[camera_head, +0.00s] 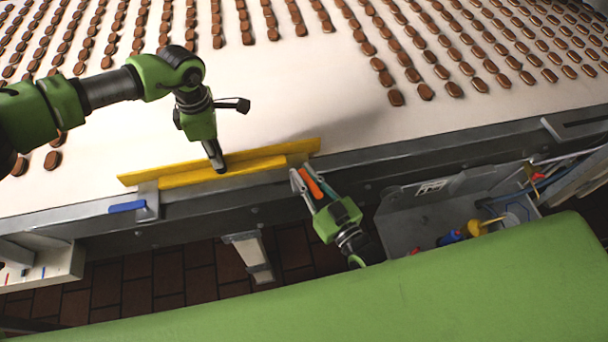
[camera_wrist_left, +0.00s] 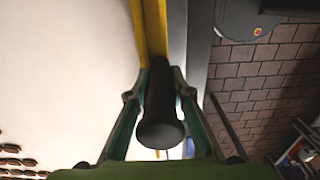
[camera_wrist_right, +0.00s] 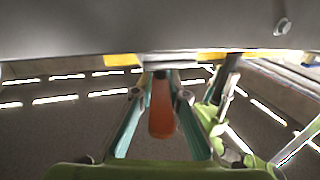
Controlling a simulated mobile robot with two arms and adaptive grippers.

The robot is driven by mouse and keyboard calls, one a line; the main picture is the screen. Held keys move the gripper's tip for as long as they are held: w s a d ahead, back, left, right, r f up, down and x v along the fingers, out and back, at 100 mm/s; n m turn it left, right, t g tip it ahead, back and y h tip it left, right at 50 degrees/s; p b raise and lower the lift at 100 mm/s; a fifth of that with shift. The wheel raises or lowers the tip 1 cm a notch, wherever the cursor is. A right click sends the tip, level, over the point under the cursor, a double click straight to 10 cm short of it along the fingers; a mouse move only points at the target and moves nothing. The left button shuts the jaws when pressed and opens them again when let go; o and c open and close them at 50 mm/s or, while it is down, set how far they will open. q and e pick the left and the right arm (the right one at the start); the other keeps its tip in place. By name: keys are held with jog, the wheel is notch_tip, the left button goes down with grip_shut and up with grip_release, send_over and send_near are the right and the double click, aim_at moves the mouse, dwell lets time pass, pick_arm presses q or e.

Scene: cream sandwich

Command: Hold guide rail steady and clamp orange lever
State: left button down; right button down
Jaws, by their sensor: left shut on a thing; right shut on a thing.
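The yellow guide rail (camera_head: 150,178) lies along the near edge of the conveyor. My left gripper (camera_head: 219,168) is at the middle of the rail, coming down from above. In the left wrist view its fingers (camera_wrist_left: 158,85) are shut around a dark round-ended handle (camera_wrist_left: 160,132), with the yellow rail (camera_wrist_left: 154,25) just beyond. My right gripper (camera_head: 308,187) is shut on the orange lever (camera_head: 312,184) near the rail's right end, in front of the conveyor side. The orange lever also shows between the fingers in the right wrist view (camera_wrist_right: 161,110).
A blue lever (camera_head: 127,207) sits on a metal bracket at the rail's left end. Rows of brown cream sandwiches (camera_head: 397,97) lie on the pale belt (camera_head: 300,85). A grey tray (camera_head: 405,215) with tools stands right of my right gripper. A green surface (camera_head: 400,300) fills the foreground.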

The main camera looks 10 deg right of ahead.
jog(key=n+g+y, duration=0.1)
jog(key=n+y, duration=0.1)
jog(key=n+g+y, duration=0.1)
jog(key=g+y, duration=0.1)
jog(key=n+g+y, duration=0.1)
jog(key=n+y, duration=0.1)
jog(key=y, duration=0.1)
jog(key=shift+w+d+r+n, duration=0.15)
jog(key=shift+w+d+n, duration=0.1)
jog(key=shift+n, duration=0.05)
jog(key=shift+n+g+y, duration=1.1)
jog(key=shift+g+y, duration=0.2)
jog(key=shift+g, duration=0.4)
jog(key=shift+n+g, duration=0.3)
jog(key=shift+g, duration=0.1)
jog(key=c, duration=2)
grip_release()
jog(key=shift+o, duration=0.2)
jog(key=shift+s+d, duration=0.1)
jog(key=shift+d, duration=0.1)
jog(key=v, duration=1.1)
jog(key=shift+s+d+f, duration=0.1)
jog(key=shift+d+f, duration=0.15)
